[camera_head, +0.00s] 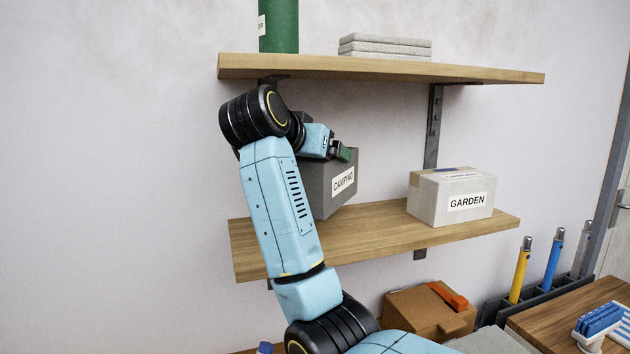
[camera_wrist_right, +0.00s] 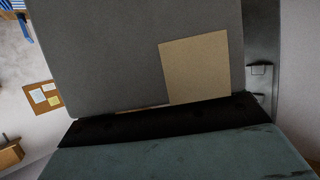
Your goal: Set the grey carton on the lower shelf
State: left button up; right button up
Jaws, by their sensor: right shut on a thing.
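The grey carton (camera_head: 336,187), labelled CAMPING, is at the lower shelf (camera_head: 380,228), over its left half. I cannot tell whether its base touches the board. My arm hides its left part. My right gripper (camera_head: 341,151) is shut on the carton near its top. In the right wrist view the carton (camera_wrist_right: 110,55) fills the middle, with a tan patch on its face, against a dark finger pad. My left gripper is not in view.
A white GARDEN box (camera_head: 450,197) stands on the lower shelf to the right, with a gap between it and the carton. The upper shelf (camera_head: 380,69) is above, bearing a green cylinder (camera_head: 279,25) and stacked grey slabs (camera_head: 385,45). A brown box (camera_head: 428,310) is below.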

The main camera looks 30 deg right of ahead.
aim_at(314, 181)
jog(key=shift+w+d+f, duration=0.1)
jog(key=shift+w+f, duration=0.05)
jog(key=shift+f, duration=2.6)
jog(key=o, duration=1.4)
jog(key=shift+f, duration=0.2)
jog(key=shift+o, duration=0.2)
jog(key=shift+r, duration=0.1)
jog(key=shift+a+r, duration=0.15)
jog(key=shift+a, duration=0.15)
jog(key=v, duration=1.1)
jog(key=shift+s+a, duration=0.2)
jog(key=shift+s, duration=0.05)
jog(key=shift+r, duration=0.1)
